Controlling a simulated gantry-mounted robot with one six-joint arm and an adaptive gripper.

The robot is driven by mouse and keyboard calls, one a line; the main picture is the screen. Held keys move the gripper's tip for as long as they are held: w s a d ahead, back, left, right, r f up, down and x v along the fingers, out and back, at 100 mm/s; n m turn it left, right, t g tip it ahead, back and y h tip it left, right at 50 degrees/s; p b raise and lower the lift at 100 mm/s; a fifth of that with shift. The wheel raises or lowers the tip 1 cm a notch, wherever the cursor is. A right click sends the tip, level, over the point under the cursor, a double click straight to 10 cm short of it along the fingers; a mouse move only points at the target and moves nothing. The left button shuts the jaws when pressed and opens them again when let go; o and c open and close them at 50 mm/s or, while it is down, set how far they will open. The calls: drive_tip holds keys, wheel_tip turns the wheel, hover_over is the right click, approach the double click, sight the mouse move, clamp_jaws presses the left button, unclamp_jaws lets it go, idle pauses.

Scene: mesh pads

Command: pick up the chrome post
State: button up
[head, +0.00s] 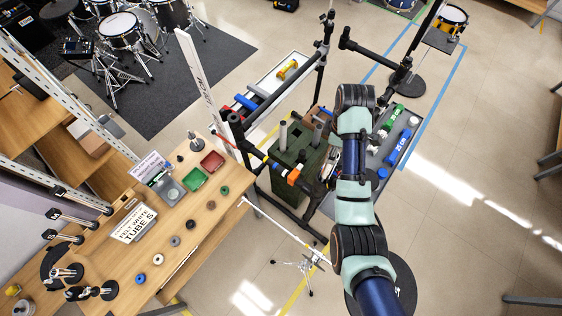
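Several grey metallic posts stand upright at the green crate (292,183) in the middle of the head view. One is the left post (283,136), another is the right post (317,134), and a shorter post (302,157) is nearer. A small post on a round black base (194,142) also stands on the wooden table. I cannot tell which of these is the chrome post. My arm rises from the bottom right and bends over just right of the crate. My gripper cannot be made out; my own arm links seem to hide it.
The wooden table (185,262) at left carries a red tray (212,161), a green tray (195,180), a sign (134,223) and several small rings. Black frame bars surround the crate. A grey board (388,152) with green and blue dumbbells lies right of my arm. Open floor extends right.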

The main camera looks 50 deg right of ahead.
sight(327, 170)
drive_tip(key=shift+s+d+f, duration=0.1)
drive_tip(key=shift+s+f, duration=0.05)
drive_tip(key=shift+s, duration=0.15)
drive_tip(key=shift+s+d+f, duration=0.1)
drive_tip(key=shift+s+f, duration=0.05)
drive_tip(key=shift+f, duration=0.1)
wheel_tip(327, 170, down, 2)
drive_tip(key=shift+s+d, duration=0.1)
drive_tip(key=shift+a+f+p, duration=0.2)
drive_tip(key=shift+f+p, duration=0.3)
drive_tip(key=shift+f, duration=2.15)
clamp_jaws()
